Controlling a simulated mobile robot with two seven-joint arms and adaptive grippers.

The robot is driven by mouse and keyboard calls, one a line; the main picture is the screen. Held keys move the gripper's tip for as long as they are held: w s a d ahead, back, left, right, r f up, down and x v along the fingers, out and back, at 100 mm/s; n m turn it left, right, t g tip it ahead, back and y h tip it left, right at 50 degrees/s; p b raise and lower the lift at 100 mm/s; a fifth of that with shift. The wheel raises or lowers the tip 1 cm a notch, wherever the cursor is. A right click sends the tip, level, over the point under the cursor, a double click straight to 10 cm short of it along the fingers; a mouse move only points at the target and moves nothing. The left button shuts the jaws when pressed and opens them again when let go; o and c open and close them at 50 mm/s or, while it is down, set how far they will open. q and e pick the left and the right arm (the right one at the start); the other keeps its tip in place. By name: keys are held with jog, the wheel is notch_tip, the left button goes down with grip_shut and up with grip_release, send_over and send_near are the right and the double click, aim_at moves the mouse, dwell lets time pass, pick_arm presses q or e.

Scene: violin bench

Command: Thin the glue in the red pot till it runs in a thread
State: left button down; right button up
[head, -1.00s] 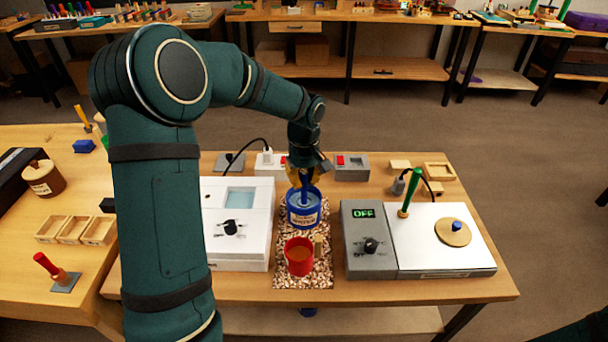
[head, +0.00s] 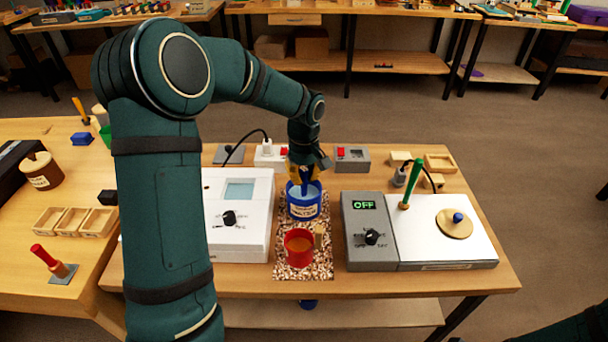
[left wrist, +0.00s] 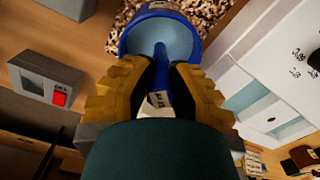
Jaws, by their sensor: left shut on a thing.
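The red pot (head: 298,250) stands on a speckled mat near the front of the bench and holds amber-brown glue. My left gripper (head: 303,184) is over the blue pot, shut on a slim blue tool (left wrist: 160,62) that points down into this pot. The tool's lower end is hidden. My right gripper is out of view.
A white device (head: 235,248) with a dial stands left of the mat (head: 284,271). A grey control box (head: 370,256) reading OFF adjoins a white plate (head: 425,250) on the right, with a green-handled tool (head: 413,185).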

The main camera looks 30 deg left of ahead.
pick_arm(q)
jog(key=shift+r, duration=0.1)
notch_tip(320, 180, up, 9)
jog(key=p, duration=0.6)
jog(key=shift+p, duration=0.4)
notch_tip(320, 180, up, 5)
jog(key=p, duration=0.3)
jog(key=shift+f+p, duration=0.2)
jog(key=shift+p, duration=0.15)
